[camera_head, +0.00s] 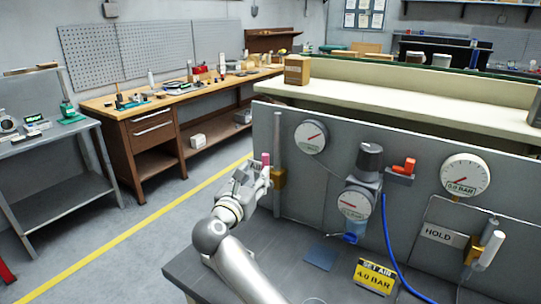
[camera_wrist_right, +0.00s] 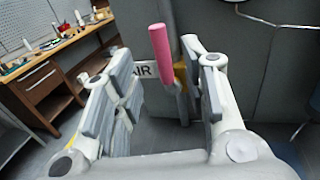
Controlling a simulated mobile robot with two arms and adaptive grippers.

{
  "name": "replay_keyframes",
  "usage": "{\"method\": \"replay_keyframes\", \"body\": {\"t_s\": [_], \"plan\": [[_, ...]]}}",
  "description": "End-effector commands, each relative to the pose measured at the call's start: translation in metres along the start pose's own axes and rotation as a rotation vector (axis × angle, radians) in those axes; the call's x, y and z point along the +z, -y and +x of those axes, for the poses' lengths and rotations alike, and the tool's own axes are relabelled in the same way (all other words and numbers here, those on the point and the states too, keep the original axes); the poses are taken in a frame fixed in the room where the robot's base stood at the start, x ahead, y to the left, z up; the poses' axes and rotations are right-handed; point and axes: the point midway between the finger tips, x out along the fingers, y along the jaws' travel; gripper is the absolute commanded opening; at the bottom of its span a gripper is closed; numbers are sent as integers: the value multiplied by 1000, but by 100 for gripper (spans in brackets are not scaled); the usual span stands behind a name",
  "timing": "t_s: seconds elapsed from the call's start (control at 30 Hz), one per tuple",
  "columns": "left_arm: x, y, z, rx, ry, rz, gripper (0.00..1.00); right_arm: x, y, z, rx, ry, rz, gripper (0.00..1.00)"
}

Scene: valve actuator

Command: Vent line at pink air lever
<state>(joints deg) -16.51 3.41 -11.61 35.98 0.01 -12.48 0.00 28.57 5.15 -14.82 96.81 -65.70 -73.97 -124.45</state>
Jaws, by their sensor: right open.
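The pink air lever (camera_head: 265,158) stands up at the left end of the grey panel, beside a brass valve body (camera_head: 279,179) on a vertical pipe. In the right wrist view the pink lever (camera_wrist_right: 161,52) leans slightly, with its top tilted left. My right gripper (camera_head: 262,176) is at the lever. In the wrist view its open jaws (camera_wrist_right: 157,72) stand on either side of the lever, with visible space to both pads. I cannot tell how deep the lever sits between them. An "AIR" label (camera_wrist_right: 145,70) is behind, partly covered. My left gripper is not in view.
The panel carries a left gauge (camera_head: 311,137), a regulator with its own gauge (camera_head: 355,204), a red-orange handle (camera_head: 404,167) and a right gauge (camera_head: 465,175) reading 0.0 BAR. A "SET AIR 4.0 BAR" sign (camera_head: 375,276) and blue hose (camera_head: 390,240) are right of my arm.

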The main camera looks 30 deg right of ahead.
Motion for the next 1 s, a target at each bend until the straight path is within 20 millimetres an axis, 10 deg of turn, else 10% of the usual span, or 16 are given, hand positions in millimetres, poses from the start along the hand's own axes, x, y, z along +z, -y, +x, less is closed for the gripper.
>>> {"method": "replay_keyframes", "body": {"t_s": [0.5,1.0], "plan": [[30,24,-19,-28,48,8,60,1,0,84,-1,-1,2,40],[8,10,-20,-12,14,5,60,0,0,105,0,-1,3,40]]}}
